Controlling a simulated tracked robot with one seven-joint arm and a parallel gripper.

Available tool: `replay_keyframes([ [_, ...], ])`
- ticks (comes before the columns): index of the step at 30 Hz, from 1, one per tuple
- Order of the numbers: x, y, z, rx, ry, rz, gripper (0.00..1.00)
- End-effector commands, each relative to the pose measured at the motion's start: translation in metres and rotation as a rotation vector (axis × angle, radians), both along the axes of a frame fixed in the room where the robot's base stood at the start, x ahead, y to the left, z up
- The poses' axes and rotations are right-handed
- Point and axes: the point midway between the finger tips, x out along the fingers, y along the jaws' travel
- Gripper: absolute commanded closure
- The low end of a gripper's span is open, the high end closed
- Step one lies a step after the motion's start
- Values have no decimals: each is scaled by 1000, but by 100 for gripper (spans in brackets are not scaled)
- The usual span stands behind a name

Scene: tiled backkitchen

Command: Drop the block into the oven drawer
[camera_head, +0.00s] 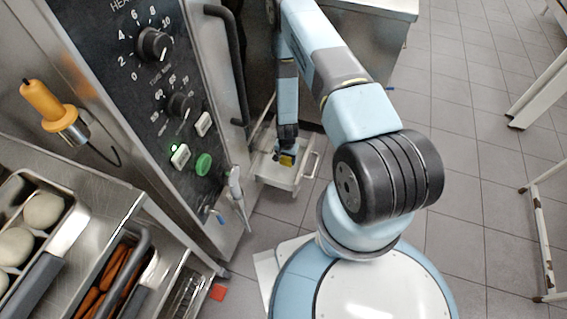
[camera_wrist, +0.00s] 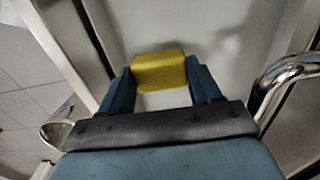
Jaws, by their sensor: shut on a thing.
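A yellow block (camera_wrist: 159,70) is held between the two blue fingers of my gripper (camera_wrist: 162,80) in the wrist view. The block also shows small in the head view (camera_head: 287,160), at the end of my lowered arm. My gripper (camera_head: 286,153) is shut on it, above the open oven drawer (camera_head: 272,176). The drawer is pale, with a metal handle (camera_head: 312,165) at its right end. In the wrist view the pale drawer floor (camera_wrist: 205,30) lies behind the block. I cannot tell the gap between block and floor.
The oven control panel (camera_head: 165,90), with knobs and buttons, stands to the left of my arm. A steel counter with trays of food (camera_head: 55,215) is at the lower left. A red piece (camera_head: 218,292) lies on the tiles. Tiled floor (camera_head: 450,130) is open at the right.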

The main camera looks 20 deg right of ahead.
Motion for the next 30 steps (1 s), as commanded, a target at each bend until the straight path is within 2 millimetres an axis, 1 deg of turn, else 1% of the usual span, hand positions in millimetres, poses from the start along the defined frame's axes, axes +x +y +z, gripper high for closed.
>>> replay_keyframes([
  [5, 5, 1, -8, 0, 0, 1, 69],
  [13, 6, 2, -37, 0, 1, 0, 69],
  [22, 7, 2, -39, -1, 1, 1, 69],
  [30, 7, 2, -45, 0, 0, 1, 69],
])
